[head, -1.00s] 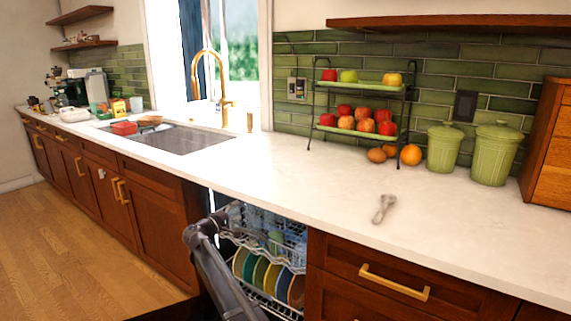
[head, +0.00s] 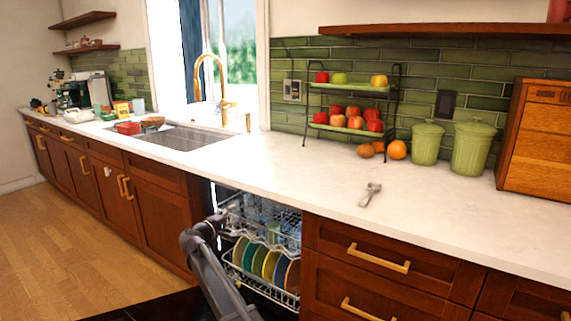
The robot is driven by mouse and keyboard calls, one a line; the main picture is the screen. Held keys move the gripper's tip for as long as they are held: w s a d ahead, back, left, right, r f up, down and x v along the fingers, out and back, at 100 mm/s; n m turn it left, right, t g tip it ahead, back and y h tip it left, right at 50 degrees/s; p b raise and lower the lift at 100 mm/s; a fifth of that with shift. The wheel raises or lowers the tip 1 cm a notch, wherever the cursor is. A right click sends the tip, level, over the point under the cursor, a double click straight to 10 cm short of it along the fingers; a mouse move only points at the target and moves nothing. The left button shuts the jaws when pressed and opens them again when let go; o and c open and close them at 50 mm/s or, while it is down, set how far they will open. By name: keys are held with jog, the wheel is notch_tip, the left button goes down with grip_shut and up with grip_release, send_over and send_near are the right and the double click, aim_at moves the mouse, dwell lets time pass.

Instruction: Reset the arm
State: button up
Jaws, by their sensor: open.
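A dark grey part of my own arm (head: 212,268) rises from the bottom edge to a bent joint (head: 198,234) in front of the dishwasher. My gripper cannot be made out in the head view. The open dishwasher (head: 262,285) shows an upper rack (head: 285,238) with clear glassware and a lower rack with several coloured plates (head: 258,262) standing on edge. The arm covers the left part of the racks.
A small grey metal utensil (head: 371,193) lies on the white counter (head: 300,170). A fruit stand (head: 350,105), green canisters (head: 472,150) and a wooden box (head: 540,140) stand along the back. The sink (head: 180,137) is further left.

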jog(key=s+d+f+m+g+y, duration=0.1)
jog(key=s+d+f+m+g, duration=0.35)
jog(key=d, duration=0.85)
jog(key=s+d+f+m+g, duration=0.2)
jog(key=s+d+f+g, duration=0.45)
jog(key=d, duration=0.65)
jog(key=s+d+f+m+g+y, duration=0.1)
jog(key=s+d+f+m+y, duration=0.15)
jog(key=s, duration=0.65)
jog(key=s+d+f+m+g+y, duration=0.1)
jog(key=s+d+f+g+y, duration=0.2)
jog(key=s, duration=0.6)
jog(key=s+d+f+m+y, duration=0.15)
jog(key=s+d+y, duration=0.25)
jog(key=s, duration=0.5)
notch_tip(320, 180, up, 28)
jog(key=p, duration=2.9)
jog(key=shift+w+d+r, duration=0.15)
jog(key=shift+w+r, duration=0.05)
jog(key=shift+w, duration=0.2)
jog(key=shift+h, duration=0.25)
jog(key=shift+c, duration=0.8)
